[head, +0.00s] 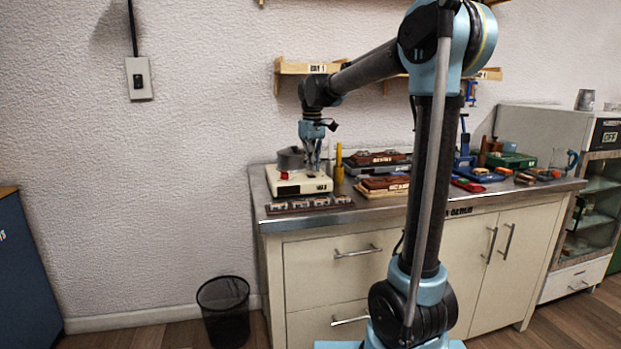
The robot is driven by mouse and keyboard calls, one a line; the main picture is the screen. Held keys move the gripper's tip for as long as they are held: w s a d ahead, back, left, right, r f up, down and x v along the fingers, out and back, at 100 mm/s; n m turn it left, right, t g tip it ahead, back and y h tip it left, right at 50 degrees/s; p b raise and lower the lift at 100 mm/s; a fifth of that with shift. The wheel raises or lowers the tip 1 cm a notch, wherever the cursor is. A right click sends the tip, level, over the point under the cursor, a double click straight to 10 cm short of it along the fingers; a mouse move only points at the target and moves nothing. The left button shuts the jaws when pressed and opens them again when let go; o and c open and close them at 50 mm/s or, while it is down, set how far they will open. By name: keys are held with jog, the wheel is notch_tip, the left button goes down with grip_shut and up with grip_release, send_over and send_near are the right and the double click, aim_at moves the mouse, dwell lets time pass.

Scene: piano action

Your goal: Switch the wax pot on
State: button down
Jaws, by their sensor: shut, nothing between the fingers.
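The wax pot appears to be the grey pot (290,158) on a cream heater base (299,185) at the left end of the bench. A small red switch (284,175) shows on the base at its left. Whether it is on or off is too small to tell. My gripper (314,168) points down, shut and empty, just right of the pot and over the base. I cannot tell whether its fingertips touch the base. The gripper hides part of the base's top.
A row of small parts on a dark strip (309,203) lies in front of the base. A yellow bottle (339,165) stands close on the right, beside stacked brown boxes (385,183). Tools crowd the bench further right. A black bin (224,308) stands on the floor.

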aim_at(312, 176)
jog(key=shift+f, duration=1)
dwell(0.8)
jog(key=shift+r, duration=3.5)
